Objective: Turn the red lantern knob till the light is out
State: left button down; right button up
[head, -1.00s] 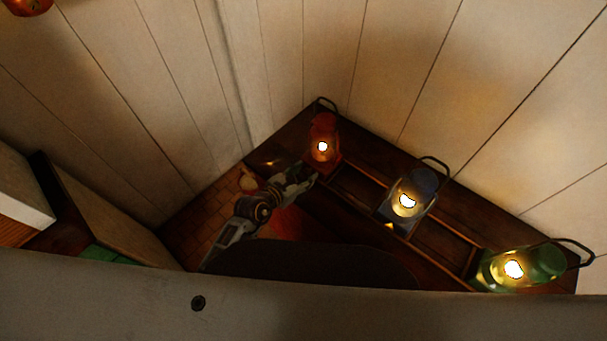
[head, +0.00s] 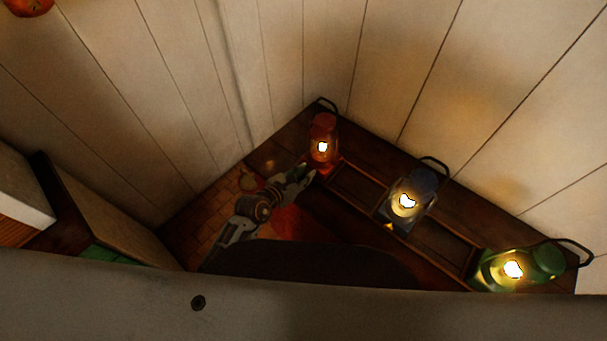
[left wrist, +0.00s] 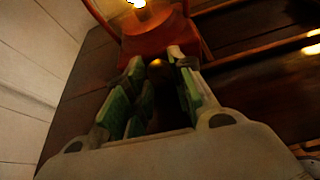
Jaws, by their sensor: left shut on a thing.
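The red lantern (head: 323,127) stands upright on the shelf in the far corner, and its flame is lit. In the left wrist view its red base (left wrist: 155,42) and the lower part of its bright glass show at the top. My left gripper (head: 309,174) reaches to the lantern's base from the front left. The fingers hide most of the knob. My right gripper is not in view.
A blue lantern (head: 411,195) and a green lantern (head: 520,267), both lit, stand further right along the wooden shelf (head: 463,208). White plank walls close in behind the shelf. A pale beam (head: 330,305) crosses the foreground.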

pick_arm(q)
jog(key=shift+n+g+h+p, duration=0.4)
jog(key=shift+n+h+p, duration=0.1)
jog(key=shift+n+p, duration=0.3)
jog(key=shift+a, duration=0.1)
jog(key=shift+w+n+p, duration=0.1)
jog(key=shift+n+p, duration=0.35)
jog(key=shift+n, duration=0.05)
jog(key=c, duration=1.2)
grip_release()
jog(key=shift+a, duration=0.1)
jog(key=v, duration=1.2)
jog(key=shift+w+a, duration=0.15)
